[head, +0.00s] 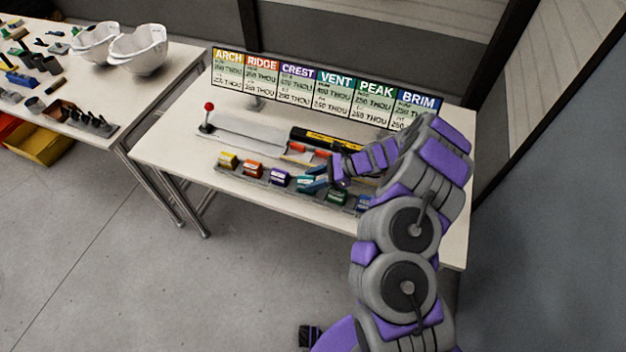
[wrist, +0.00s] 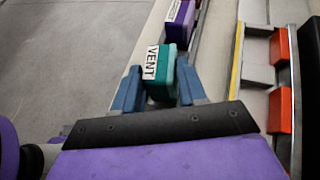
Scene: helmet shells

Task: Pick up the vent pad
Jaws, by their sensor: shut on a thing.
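The vent pad (wrist: 163,72) is a small teal block with a white VENT label. In the wrist view it sits between the two blue fingers of my gripper (wrist: 158,88), which is shut on it. In the head view the vent pad (head: 304,184) shows in the row of pads, beside the purple pad, partly covered by my gripper (head: 314,182). I cannot tell whether it is clear of the rack.
The rack (head: 240,178) also holds yellow (head: 228,161), orange (head: 253,169), purple (head: 279,178) and green (head: 337,196) pads. A sign board (head: 318,90) stands behind. A red-knobbed lever (head: 208,108) rises at the table's left. Another table with white helmet shells (head: 140,50) stands left.

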